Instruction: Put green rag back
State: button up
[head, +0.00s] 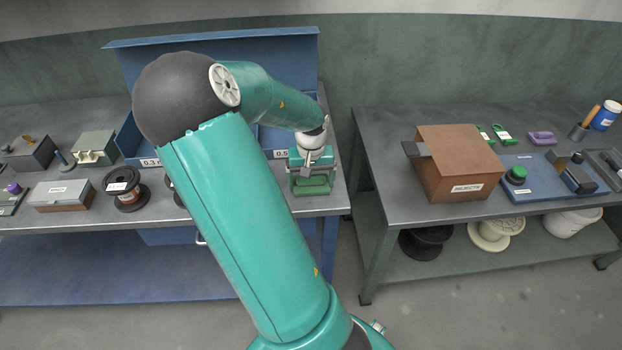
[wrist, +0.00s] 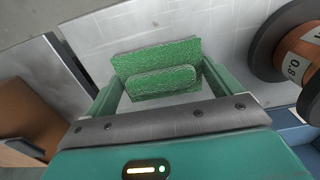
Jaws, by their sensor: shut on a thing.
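The green rag (wrist: 165,62) is a folded, textured cloth between the two fingers of my gripper (wrist: 160,85) in the wrist view. My gripper is shut on it. In the head view my gripper (head: 311,172) is at the right front end of the left workbench (head: 230,208), with the green rag (head: 313,186) low between its fingers. I cannot tell whether the rag touches the bench top or hangs just above it.
A copper spool (wrist: 302,58) is close to the right in the wrist view. Blue bins (head: 130,140) stand behind my arm. Across a floor gap (head: 345,250), the right bench holds a brown box (head: 455,160) and a blue board (head: 540,188). Another spool (head: 126,192) stands left.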

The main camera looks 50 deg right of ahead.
jog(key=shift+f, duration=0.1)
jog(key=o, duration=0.7)
notch_tip(320, 180, up, 12)
jog(key=w+a+r+n+t+y, duration=0.1)
jog(key=w+a+r+n, duration=0.1)
jog(key=a, duration=0.8)
jog(key=w+a+r+n+t+y, duration=0.1)
jog(key=w+a+r+n+t, duration=0.15)
jog(key=a, duration=0.75)
jog(key=s+a+r+n, duration=0.1)
jog(key=s+a+r, duration=0.1)
jog(key=a, duration=0.3)
jog(key=s+a+r+n+t+h, duration=0.1)
jog(key=s+a+r+n, duration=0.1)
jog(key=a, duration=0.3)
jog(key=s+a+r+n+t+h, duration=0.1)
jog(key=s+a+r+n, duration=0.1)
jog(key=a, duration=0.3)
jog(key=shift+s+a+r, duration=0.1)
jog(key=shift+s+a, duration=0.3)
jog(key=shift+s, duration=0.2)
